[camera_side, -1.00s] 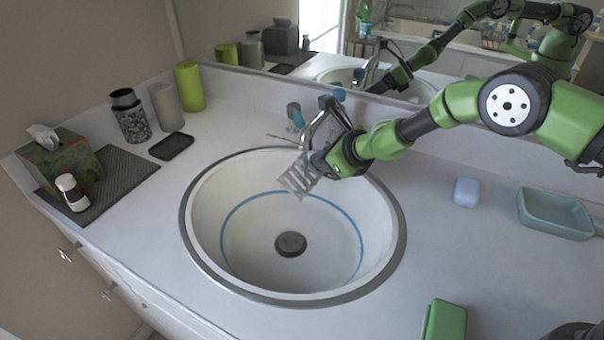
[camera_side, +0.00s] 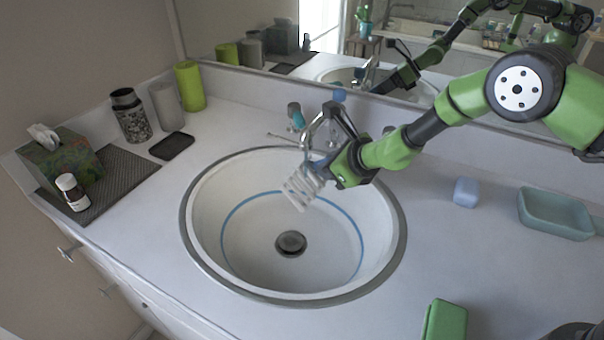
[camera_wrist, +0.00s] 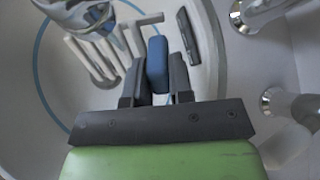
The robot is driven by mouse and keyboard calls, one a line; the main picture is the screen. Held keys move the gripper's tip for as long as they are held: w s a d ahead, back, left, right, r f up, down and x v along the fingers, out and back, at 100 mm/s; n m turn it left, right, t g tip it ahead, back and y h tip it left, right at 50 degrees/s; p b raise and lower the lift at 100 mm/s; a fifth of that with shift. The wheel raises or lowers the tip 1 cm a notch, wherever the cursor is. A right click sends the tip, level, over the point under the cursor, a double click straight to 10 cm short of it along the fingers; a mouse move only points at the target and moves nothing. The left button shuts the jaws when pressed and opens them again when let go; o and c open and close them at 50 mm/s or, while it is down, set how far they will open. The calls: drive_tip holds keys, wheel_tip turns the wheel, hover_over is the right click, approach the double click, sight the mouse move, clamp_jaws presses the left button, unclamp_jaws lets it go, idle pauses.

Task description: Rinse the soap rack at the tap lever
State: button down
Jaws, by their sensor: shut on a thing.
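The soap rack (camera_side: 302,188) is a small pale grid of parallel bars, tilted over the back part of the sink basin, clear of its bottom. My gripper (camera_side: 328,170) is shut on the rack's blue grip (camera_wrist: 157,62), which shows between the two dark fingers in the wrist view. The rack's bars (camera_wrist: 92,58) lie left of the fingers there. The chrome tap (camera_side: 322,120) stands at the sink's back rim, just behind and above the rack. A teal-tipped lever (camera_side: 296,116) shows at the tap's left. I cannot tell whether water runs.
The round basin (camera_side: 205,245) has a dark drain (camera_side: 290,243). To the right are a light blue block (camera_side: 466,192) and a teal dish (camera_side: 555,215); a green block (camera_side: 445,320) lies at the front. Cups, a tissue box (camera_side: 60,155) and a bottle stand at left. A mirror backs the counter.

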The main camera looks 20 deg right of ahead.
drive_tip(key=shift+s+d, duration=0.4)
drive_tip(key=shift+s, duration=0.5)
drive_tip(key=shift+s+d, duration=0.35)
drive_tip(key=shift+s, duration=0.5)
drive_tip(key=shift+s+d, duration=0.4)
drive_tip(key=shift+s, duration=0.5)
drive_tip(key=v, duration=0.6)
drive_tip(key=shift+s, duration=0.2)
drive_tip(key=shift+d+r, duration=0.1)
